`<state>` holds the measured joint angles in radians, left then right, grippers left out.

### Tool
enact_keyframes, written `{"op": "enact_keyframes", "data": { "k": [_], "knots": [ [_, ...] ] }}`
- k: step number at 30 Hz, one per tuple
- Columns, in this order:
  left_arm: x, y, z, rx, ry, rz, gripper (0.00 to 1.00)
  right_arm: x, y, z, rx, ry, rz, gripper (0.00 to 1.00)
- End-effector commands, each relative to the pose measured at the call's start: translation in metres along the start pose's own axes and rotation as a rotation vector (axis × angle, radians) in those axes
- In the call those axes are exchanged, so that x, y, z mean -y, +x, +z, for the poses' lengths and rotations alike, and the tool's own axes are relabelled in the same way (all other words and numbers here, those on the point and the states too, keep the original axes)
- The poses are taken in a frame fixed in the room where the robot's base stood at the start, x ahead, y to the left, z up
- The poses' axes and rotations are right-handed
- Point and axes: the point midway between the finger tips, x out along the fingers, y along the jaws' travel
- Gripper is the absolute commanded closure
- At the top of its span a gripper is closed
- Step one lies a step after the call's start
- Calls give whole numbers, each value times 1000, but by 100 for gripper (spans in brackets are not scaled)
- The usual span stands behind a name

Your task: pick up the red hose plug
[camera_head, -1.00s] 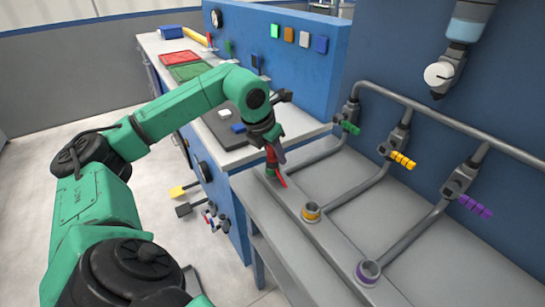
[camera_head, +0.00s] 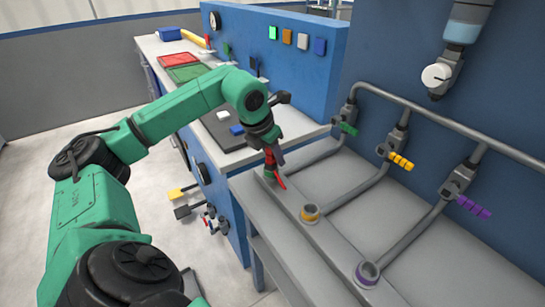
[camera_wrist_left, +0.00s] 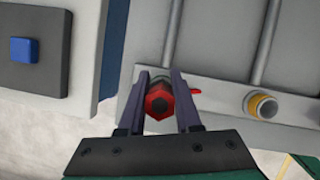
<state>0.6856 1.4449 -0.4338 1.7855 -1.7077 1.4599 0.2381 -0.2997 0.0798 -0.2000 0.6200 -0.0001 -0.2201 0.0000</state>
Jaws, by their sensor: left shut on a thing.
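The red hose plug (camera_wrist_left: 158,102) shows in the left wrist view as a red hexagonal piece between the two dark fingers of my left gripper (camera_wrist_left: 160,85). The gripper is shut on it. In the head view the plug (camera_head: 270,157) is partly covered by my left gripper (camera_head: 271,152), which points down at the far left end of the grey pipe bench. A green ring shows just below the plug, at the first pipe socket. I cannot tell whether the plug still touches the socket. My right gripper is not in view.
An orange-ringed socket (camera_head: 310,213) and a purple-ringed socket (camera_head: 367,273) stand nearer on the bench. Green (camera_head: 348,129), yellow (camera_head: 400,161) and purple (camera_head: 473,206) valve handles line the wall pipes. A blue workbench panel (camera_head: 275,60) stands behind my left arm.

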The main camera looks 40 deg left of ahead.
Motion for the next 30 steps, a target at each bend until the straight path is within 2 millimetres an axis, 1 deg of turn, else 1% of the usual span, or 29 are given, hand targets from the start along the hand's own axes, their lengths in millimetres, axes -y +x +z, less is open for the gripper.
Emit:
{"op": "enact_keyframes", "data": {
  "k": [5,8,11,12,15,18,21,25,30],
  "knots": [
    [0,-14,7,5,0,-2,100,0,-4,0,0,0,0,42],
    [0,-34,15,8,-1,-2,100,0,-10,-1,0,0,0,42],
    [1,-65,29,11,0,-5,100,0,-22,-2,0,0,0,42],
    [1,-81,36,12,0,-5,100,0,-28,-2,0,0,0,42],
    [2,-119,51,12,1,-5,100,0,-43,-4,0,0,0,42],
    [1,-150,63,9,0,-4,100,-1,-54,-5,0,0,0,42],
    [1,-171,72,6,1,-3,100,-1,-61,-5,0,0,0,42],
    [0,-184,76,3,0,-1,100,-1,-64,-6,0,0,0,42],
    [0,-185,77,1,0,-1,100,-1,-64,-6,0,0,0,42]
  ]
}}
